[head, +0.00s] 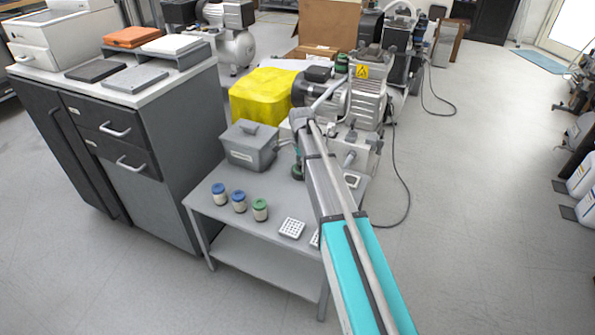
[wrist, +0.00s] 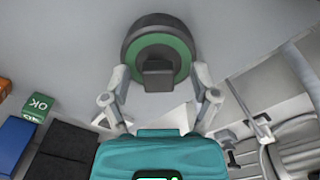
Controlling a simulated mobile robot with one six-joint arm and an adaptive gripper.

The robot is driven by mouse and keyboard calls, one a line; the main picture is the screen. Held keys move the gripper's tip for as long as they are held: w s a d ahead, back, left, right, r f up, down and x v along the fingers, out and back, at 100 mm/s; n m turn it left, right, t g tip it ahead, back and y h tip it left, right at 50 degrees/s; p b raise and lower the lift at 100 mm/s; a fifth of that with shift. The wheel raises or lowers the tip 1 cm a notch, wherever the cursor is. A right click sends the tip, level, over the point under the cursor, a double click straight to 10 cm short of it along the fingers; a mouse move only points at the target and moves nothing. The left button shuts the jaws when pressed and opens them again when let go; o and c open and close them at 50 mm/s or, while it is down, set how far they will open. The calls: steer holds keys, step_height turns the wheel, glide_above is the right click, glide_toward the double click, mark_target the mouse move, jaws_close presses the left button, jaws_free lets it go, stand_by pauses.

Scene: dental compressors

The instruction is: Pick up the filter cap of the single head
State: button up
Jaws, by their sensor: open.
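The filter cap (wrist: 158,52) is a round black cap with a green ring and a dark raised block in its middle, seen in the wrist view. My gripper (wrist: 160,76) is open, with one finger at each side of the cap's lower part. The fingers look close to its rim; I cannot tell whether they touch it. In the head view a dark green part (head: 297,172) shows beside my arm, at the single compressor's left; it may be this cap. My gripper is not clearly visible there.
A compressor (head: 366,100) with a yellow warning label stands behind my arm. The grey table (head: 262,272) bears a grey lidded box (head: 248,147), several small jars (head: 239,202) and a white perforated block (head: 291,228). A dark cable (head: 408,190) hangs at the right. Open floor lies right.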

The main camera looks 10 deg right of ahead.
mark_target(301, 162)
steer(key=shift+c, duration=0.2)
jaws_close()
stand_by(0.3)
steer(key=shift+r, duration=0.15)
step_height(301, 162, up, 3)
steer(key=p, duration=0.3)
steer(key=s+d+r+p, duration=0.2)
steer(key=s+r+p, duration=0.7)
steer(key=s, duration=0.5)
steer(key=shift+r+p, duration=0.4)
steer(key=shift+p, duration=0.1)
